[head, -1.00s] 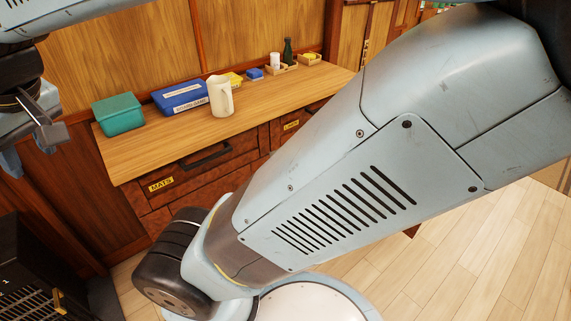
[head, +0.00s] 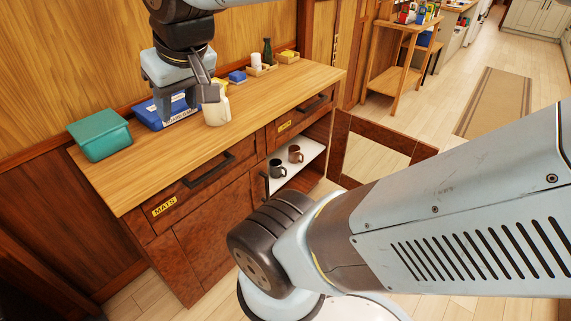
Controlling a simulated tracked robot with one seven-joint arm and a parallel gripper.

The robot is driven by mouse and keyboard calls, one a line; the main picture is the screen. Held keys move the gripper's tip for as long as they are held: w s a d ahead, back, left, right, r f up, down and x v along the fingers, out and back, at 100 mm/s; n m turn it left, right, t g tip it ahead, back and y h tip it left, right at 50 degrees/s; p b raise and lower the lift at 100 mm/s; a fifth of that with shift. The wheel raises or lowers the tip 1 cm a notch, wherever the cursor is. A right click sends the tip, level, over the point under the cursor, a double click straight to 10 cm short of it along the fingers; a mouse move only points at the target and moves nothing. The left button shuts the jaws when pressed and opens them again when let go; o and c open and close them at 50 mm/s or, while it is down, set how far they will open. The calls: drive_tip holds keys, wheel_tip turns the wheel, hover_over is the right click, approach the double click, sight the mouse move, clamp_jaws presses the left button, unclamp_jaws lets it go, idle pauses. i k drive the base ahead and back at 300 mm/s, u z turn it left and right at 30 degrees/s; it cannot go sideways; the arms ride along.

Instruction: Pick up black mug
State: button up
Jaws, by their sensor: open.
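The black mug (head: 277,168) stands upright on a white shelf (head: 303,163) inside the open cabinet below the counter. A brown mug (head: 295,154) stands just behind it to the right. My gripper (head: 190,101) is open and empty, pointing down over the counter at the upper left, well away from the black mug. It overlaps the cream pitcher (head: 217,112) and the blue box (head: 150,117) in the picture; I cannot tell whether it touches them.
The cabinet door (head: 372,150) stands swung out to the right. A teal box (head: 100,136) sits at the counter's left end. Small trays (head: 262,70) and a dark bottle stand at the back. Open floor lies to the right, past a wooden shelf stand (head: 398,70).

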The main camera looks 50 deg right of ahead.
sight(278, 170)
drive_tip(key=z, duration=0.4)
drive_tip(key=i, duration=0.2)
drive_tip(key=z, duration=1.65)
drive_tip(key=k, duration=0.85)
drive_tip(key=z, duration=0.2)
drive_tip(key=i, duration=0.85)
drive_tip(key=u, duration=0.2)
drive_tip(key=k, duration=0.3)
drive_tip(key=z, duration=0.05)
